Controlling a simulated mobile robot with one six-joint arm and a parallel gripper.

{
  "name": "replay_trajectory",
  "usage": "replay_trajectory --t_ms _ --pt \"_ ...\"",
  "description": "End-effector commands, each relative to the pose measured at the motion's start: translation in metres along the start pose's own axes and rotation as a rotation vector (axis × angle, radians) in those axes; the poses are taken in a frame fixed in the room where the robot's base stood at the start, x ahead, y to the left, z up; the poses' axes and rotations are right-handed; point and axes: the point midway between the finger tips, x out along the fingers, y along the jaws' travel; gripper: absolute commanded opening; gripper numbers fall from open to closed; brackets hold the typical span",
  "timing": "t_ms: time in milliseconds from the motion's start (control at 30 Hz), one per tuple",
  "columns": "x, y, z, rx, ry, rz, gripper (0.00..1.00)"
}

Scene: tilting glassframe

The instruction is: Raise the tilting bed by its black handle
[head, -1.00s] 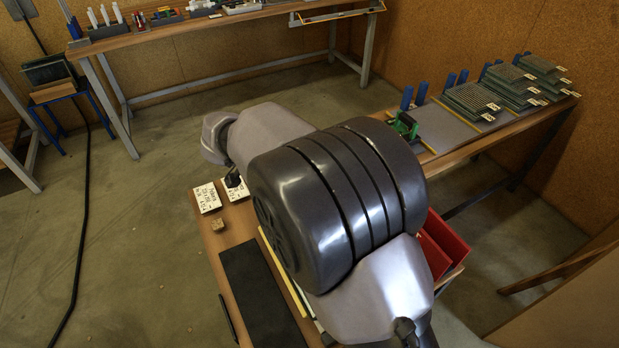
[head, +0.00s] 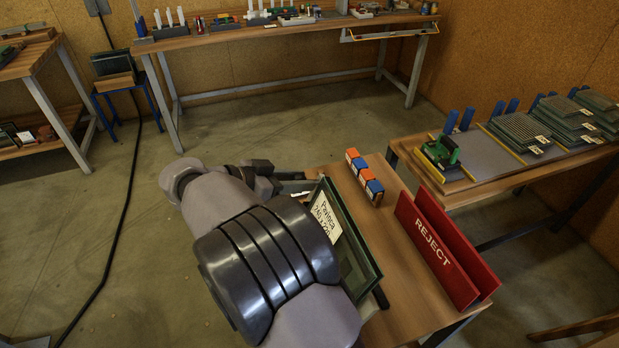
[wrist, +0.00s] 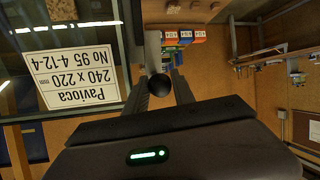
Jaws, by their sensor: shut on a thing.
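The tilting bed (head: 358,238) stands steeply tilted on the wooden table in the head view, a dark green frame with a white "Pavioca 240 x 220" label. My arm hides its left and lower parts. In the wrist view the label (wrist: 72,80) shows upside down at the left. The round black end of the handle (wrist: 160,86) sits between the two fingers of my gripper (wrist: 164,72), which is shut on it. In the head view my gripper (head: 293,184) is at the bed's upper left edge, and the handle cannot be made out there.
A red REJECT bin (head: 440,245) stands on the table to the right of the bed. Orange and blue blocks (head: 364,178) lie at the table's back edge. A side bench (head: 480,192) holds a green device and stacked panels. Open floor lies to the left.

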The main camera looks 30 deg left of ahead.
Motion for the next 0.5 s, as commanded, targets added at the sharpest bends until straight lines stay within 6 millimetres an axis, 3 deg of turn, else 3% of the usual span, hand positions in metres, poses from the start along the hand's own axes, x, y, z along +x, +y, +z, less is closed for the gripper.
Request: replay_trajectory --t_ms 500 --pt "-0.028 -0.009 0.014 -0.001 -0.003 -0.002 0.0"
